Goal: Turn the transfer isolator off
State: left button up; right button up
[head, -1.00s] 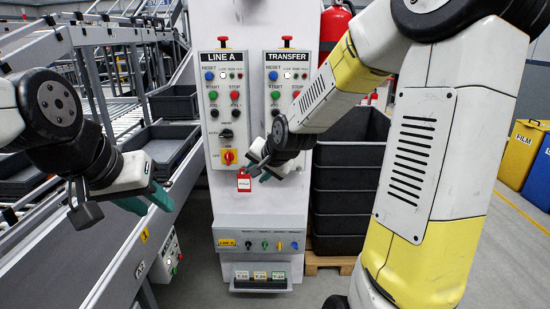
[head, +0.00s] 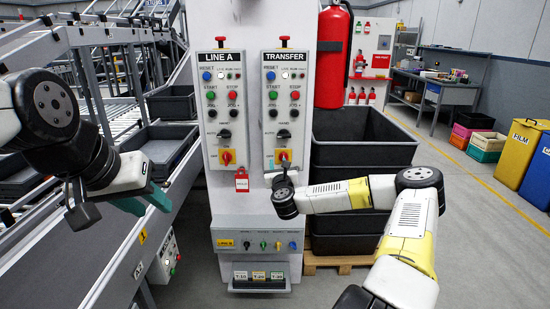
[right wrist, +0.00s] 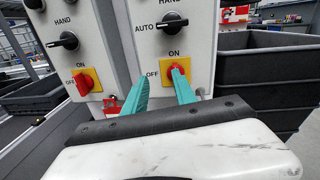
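The transfer isolator is a red knob on a yellow plate, low on the TRANSFER panel (head: 284,100). It shows in the head view (head: 283,155) and in the right wrist view (right wrist: 173,69), with ON above and OFF at its left. My right gripper (right wrist: 160,76) is open, with teal fingers spread just below the plate. Its right fingertip overlaps the knob and hides part of it; I cannot tell whether they touch or the knob's exact angle. The left fingertip is left of the plate. My left gripper (head: 157,208) looks open and empty, far left of the panels.
The similar LINE A isolator (head: 227,157) sits to the left, with a red tag (head: 241,180) below it. A lower box with several small knobs (head: 258,242) juts out beneath.

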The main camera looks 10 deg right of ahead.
aim_at(284, 155)
jog(key=w+d, duration=0.1)
jog(key=w, duration=0.1)
jog(key=w+d+m+h, duration=0.1)
jog(key=w, duration=0.2)
jog(key=w+d+m, duration=0.1)
jog(key=w, duration=0.1)
jog(key=shift+w+d+f+h, duration=0.3)
jog(key=shift+d+f, duration=0.05)
jog(key=shift+d, duration=0.05)
grip_shut()
